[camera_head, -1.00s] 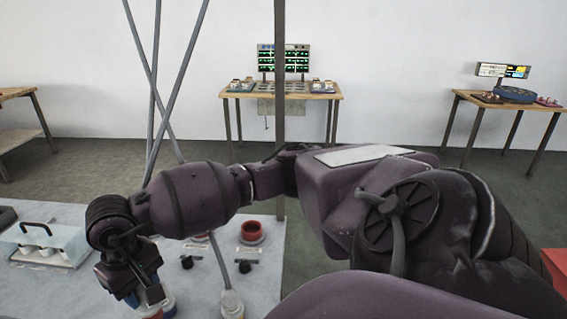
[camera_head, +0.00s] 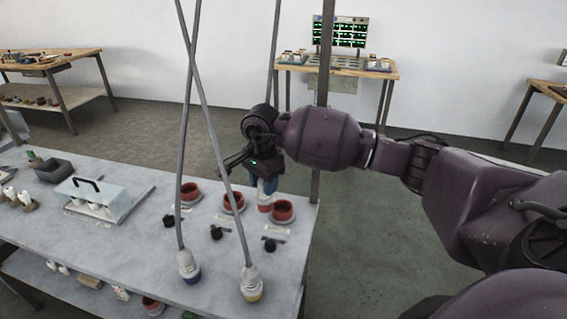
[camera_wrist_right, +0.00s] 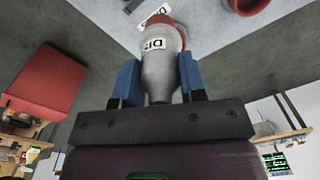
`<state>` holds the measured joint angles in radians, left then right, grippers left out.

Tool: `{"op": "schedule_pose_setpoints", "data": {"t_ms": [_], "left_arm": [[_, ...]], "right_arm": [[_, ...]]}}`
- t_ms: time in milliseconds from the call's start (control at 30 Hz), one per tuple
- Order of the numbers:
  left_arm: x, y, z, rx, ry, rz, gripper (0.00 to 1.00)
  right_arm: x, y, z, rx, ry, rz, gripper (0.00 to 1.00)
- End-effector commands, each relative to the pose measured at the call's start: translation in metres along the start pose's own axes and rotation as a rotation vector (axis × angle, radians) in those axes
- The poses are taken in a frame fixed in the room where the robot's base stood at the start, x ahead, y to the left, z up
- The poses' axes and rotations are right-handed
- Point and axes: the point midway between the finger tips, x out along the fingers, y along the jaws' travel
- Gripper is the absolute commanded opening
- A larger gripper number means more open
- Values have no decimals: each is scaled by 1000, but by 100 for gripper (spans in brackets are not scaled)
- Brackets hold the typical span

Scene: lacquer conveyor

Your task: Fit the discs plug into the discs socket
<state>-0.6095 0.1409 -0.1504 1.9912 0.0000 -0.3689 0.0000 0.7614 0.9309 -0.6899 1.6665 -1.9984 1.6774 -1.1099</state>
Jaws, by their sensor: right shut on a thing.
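My right gripper (camera_head: 266,186) is shut on the discs plug (camera_head: 265,203), a grey-white plug with a reddish end and a cable running up. In the right wrist view the plug (camera_wrist_right: 160,72) sits between the blue fingers (camera_wrist_right: 160,80), its label starting "DI". Three red ring sockets stand along the table: left (camera_head: 190,192), middle (camera_head: 233,203) and right (camera_head: 282,212). The plug is near the middle and right sockets, seemingly above the table. Socket labels are too small to read from the head. One red socket (camera_wrist_right: 248,4) shows at the wrist view's top edge. My left gripper is out of view.
A blue-ended plug (camera_head: 188,268) and a yellow-ended plug (camera_head: 251,287) hang on cables at the table's front. Black knobs (camera_head: 216,232) stand before the sockets. A clear case with a handle (camera_head: 97,200) stands left. A post (camera_head: 324,100) rises behind the table.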

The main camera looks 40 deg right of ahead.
Motion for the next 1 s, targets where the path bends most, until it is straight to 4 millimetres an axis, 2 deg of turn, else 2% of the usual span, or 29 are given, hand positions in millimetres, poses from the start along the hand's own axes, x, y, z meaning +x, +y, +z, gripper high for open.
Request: {"op": "schedule_pose_setpoints", "data": {"t_ms": [33,200,400,567,1000], "left_arm": [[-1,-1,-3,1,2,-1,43],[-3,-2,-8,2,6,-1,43],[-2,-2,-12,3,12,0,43],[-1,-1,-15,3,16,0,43],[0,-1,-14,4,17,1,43]], "right_arm": [[-2,-4,-12,117,-2,2,10],[-3,-10,-49,491,-7,15,10],[-3,-12,-74,761,-9,29,10],[-2,-12,-81,833,-9,33,10],[-2,-13,-80,834,-9,33,10]]}}
